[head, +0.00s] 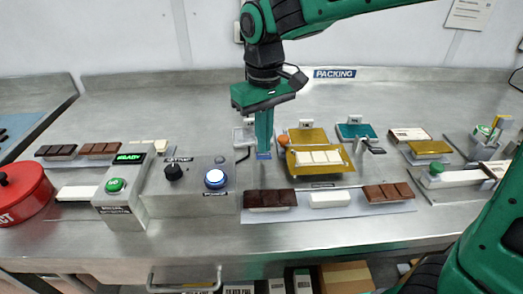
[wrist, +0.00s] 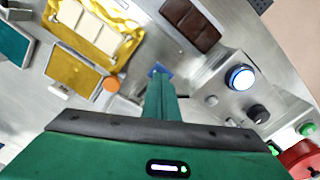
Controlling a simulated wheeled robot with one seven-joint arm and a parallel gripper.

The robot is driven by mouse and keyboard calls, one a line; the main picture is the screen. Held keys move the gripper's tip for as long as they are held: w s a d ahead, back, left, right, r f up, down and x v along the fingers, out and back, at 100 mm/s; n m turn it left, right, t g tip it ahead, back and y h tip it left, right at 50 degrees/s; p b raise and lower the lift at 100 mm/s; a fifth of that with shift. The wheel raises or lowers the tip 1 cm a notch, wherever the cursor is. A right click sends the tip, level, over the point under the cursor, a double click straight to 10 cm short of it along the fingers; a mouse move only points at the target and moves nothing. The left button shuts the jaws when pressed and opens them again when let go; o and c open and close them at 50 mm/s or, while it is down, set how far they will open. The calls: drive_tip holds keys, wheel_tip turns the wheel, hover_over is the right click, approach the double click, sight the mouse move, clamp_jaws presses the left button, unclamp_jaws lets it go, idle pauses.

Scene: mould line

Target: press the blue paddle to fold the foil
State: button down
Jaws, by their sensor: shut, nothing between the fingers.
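The blue paddle (head: 264,155) shows as a small blue patch directly under my fingertips, left of the wrapping spot; it is also in the wrist view (wrist: 157,71). My gripper (head: 264,148) points down, its fingers shut together and empty. In the wrist view its fingertips (wrist: 158,80) overlap the paddle's edge; I cannot tell whether they touch it. The gold foil (head: 300,168) lies right of the paddle with raised edges. A white chocolate bar (head: 318,157) lies on it, its top uncovered. The foil and bar also show in the wrist view (wrist: 95,28).
An orange knob (head: 283,141) stands close right of my fingers. Gold sheets (head: 308,136) and teal sheets (head: 355,131) lie behind. A grey box with a lit blue button (head: 215,178) is at left. Chocolate bars on a tray (head: 290,214) lie in front.

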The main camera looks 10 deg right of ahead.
sight(264, 157)
drive_tip(key=shift+f, duration=0.15)
drive_tip(key=shift+f, duration=2.6)
drive_tip(key=shift+r, duration=5.05)
drive_tip(key=s+d+f+m, duration=0.1)
drive_tip(key=s+d+m, duration=0.2)
drive_tip(key=d, duration=0.7)
drive_tip(key=s+d+f+m, duration=0.2)
drive_tip(key=s+d, duration=0.2)
drive_tip(key=d, duration=0.6)
drive_tip(key=s+d+f+m, duration=0.2)
drive_tip(key=s+d+m, duration=0.1)
drive_tip(key=d, duration=0.7)
drive_tip(key=shift+s+f+m, duration=0.2)
drive_tip(key=shift+s+m, duration=0.1)
drive_tip(key=shift+s, duration=0.4)
drive_tip(key=s+d+f+m, duration=0.1)
drive_tip(key=s, duration=0.2)
drive_tip(key=s+d+f+m, duration=0.1)
drive_tip(key=s+d, duration=0.1)
drive_tip(key=s, duration=0.1)
drive_tip(key=s+d+f+m, duration=0.1)
drive_tip(key=s+d+f, duration=0.1)
drive_tip(key=s, duration=0.1)
drive_tip(key=shift+s, duration=0.25)
